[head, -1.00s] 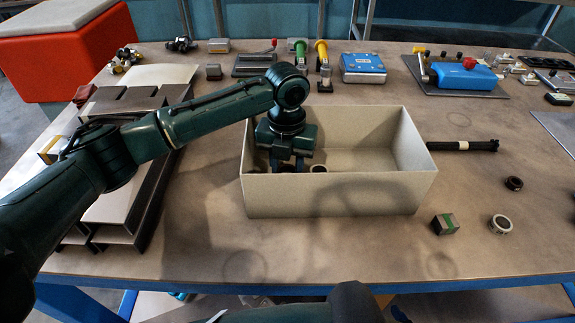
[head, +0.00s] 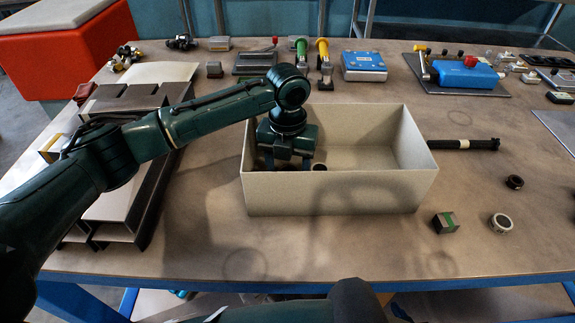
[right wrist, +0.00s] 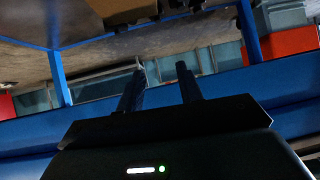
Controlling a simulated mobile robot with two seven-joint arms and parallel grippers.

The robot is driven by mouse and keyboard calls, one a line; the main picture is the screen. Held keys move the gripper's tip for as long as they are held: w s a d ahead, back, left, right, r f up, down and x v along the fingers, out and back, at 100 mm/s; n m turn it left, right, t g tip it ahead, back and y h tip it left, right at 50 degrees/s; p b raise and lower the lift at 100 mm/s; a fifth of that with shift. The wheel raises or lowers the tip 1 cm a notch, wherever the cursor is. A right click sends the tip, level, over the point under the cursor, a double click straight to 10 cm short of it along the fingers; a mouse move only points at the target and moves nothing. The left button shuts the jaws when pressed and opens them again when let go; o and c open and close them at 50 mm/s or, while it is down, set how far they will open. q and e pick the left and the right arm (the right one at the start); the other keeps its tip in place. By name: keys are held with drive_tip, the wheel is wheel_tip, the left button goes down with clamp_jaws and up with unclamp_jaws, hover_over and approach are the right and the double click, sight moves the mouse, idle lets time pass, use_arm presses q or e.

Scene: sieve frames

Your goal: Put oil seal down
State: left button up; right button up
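My left gripper (head: 287,165) reaches down into the left end of the grey open box (head: 330,195). Its two fingers are spread apart; their tips are partly hidden behind the front wall. A small dark round part (head: 320,167), which may be the oil seal, shows inside the box just right of the fingers, apart from them. Whether anything lies between or under the fingertips is hidden by the wall. My right gripper (right wrist: 160,70) shows in the right wrist view with its fingers apart and empty, low near the blue table frame.
Right of the box are a dark ring (head: 514,182), a silver ring (head: 501,223), a dark and green block (head: 445,222) and a black shaft (head: 463,144). Metal channels (head: 115,205) lie left. A blue scale (head: 363,66) stands behind. The box's right half looks empty.

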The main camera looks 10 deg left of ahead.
use_arm(q)
wheel_tip(320, 180, up, 12)
drive_tip(key=shift+b, duration=0.45)
use_arm(e)
drive_tip(key=shift+w+a, duration=0.15)
drive_tip(key=shift+a, duration=0.05)
drive_tip(key=shift+w, duration=0.1)
